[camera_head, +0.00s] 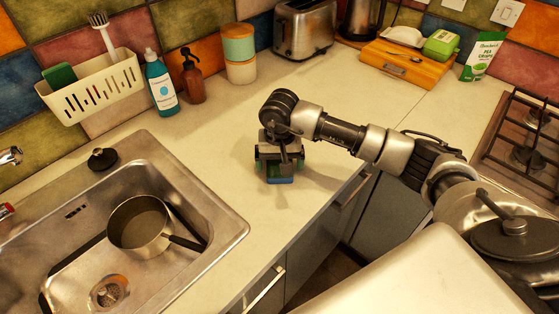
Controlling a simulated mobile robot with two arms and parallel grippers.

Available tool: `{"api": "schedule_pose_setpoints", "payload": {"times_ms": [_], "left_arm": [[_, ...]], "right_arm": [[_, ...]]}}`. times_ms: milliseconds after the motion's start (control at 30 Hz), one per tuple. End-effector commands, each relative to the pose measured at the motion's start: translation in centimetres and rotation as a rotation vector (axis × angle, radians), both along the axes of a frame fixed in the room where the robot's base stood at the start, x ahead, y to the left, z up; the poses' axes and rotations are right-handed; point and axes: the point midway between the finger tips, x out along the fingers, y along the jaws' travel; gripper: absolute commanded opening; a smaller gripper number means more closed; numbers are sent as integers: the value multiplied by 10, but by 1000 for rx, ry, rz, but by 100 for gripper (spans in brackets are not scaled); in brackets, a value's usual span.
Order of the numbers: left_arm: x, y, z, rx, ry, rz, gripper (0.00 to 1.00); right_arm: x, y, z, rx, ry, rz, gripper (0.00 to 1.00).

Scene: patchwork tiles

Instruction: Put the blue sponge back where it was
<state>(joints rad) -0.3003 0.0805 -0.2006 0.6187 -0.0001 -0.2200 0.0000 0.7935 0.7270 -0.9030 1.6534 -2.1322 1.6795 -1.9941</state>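The blue sponge (280,180) is on or just above the countertop right of the sink, directly under my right gripper (280,168). Only its lower front edge shows; the gripper hides the rest. The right arm reaches in from the right and the gripper points down. Its fingers are at the sponge, but I cannot tell whether they grip it or only stand around it. My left gripper is not in view.
A cream caddy (95,88) on the wall holds a green sponge (59,77) and a white brush (102,32). A blue bottle (160,84) and brown dispenser (192,78) stand nearby. The sink (215,222) holds a pot (138,226). The counter around the gripper is clear.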

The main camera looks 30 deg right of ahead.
Motion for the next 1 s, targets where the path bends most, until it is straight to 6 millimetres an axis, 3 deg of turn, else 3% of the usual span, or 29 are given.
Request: {"api": "schedule_pose_setpoints", "payload": {"times_ms": [233, 700, 1000], "left_arm": [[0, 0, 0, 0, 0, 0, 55], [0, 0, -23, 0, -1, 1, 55], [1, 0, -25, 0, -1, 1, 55]], "right_arm": [[1, 0, 9, 1, -4, 0, 93], [-1, 0, 103, 0, -4, 0, 93], [-2, 0, 123, 0, 0, -1, 93]]}}
